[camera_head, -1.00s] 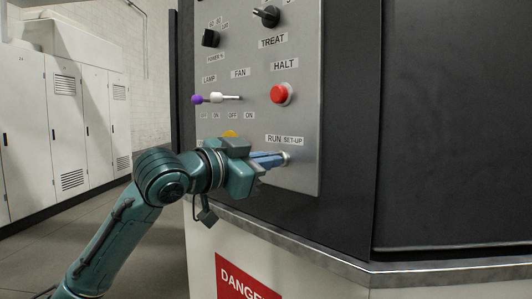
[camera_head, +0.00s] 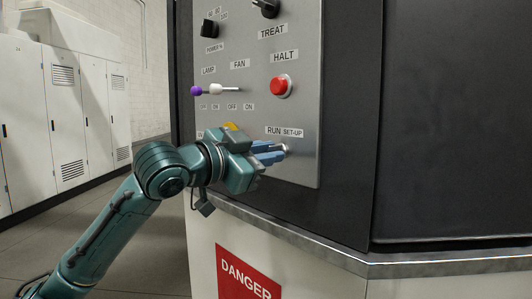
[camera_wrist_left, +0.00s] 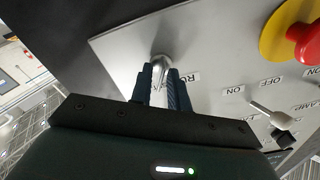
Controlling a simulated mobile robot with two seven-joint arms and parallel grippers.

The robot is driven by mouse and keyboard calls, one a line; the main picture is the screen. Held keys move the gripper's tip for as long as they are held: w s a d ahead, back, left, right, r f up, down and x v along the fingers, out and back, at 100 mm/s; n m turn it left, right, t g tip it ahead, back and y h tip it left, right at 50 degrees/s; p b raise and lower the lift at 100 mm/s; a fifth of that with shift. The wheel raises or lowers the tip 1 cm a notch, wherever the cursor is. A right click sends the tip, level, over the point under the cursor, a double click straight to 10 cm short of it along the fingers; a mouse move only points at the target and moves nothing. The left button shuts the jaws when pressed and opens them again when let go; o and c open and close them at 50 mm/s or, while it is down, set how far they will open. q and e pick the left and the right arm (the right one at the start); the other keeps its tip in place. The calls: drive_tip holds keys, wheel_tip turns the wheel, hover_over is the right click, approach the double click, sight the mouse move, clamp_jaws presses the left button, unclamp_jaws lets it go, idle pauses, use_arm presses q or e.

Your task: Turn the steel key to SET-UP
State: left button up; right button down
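The steel key (camera_head: 287,149) is in the grey control panel (camera_head: 303,110), just below the RUN and SET-UP labels (camera_head: 284,132). In the left wrist view the key (camera_wrist_left: 161,63) is a silver shaft running between the blue fingers. My left gripper (camera_head: 280,151) reaches it from the left, with its fingertips close to the panel. In the left wrist view the gripper (camera_wrist_left: 160,78) has one finger on each side of the key and looks shut on it. The key's grip is mostly hidden between the fingers. My right gripper is not in view.
A red HALT button (camera_head: 281,86) is above the key. A metal ledge (camera_head: 290,234) runs below. White cabinets (camera_head: 67,110) stand far left.

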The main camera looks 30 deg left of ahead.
use_arm(q)
drive_tip(key=shift+o, duration=0.7)
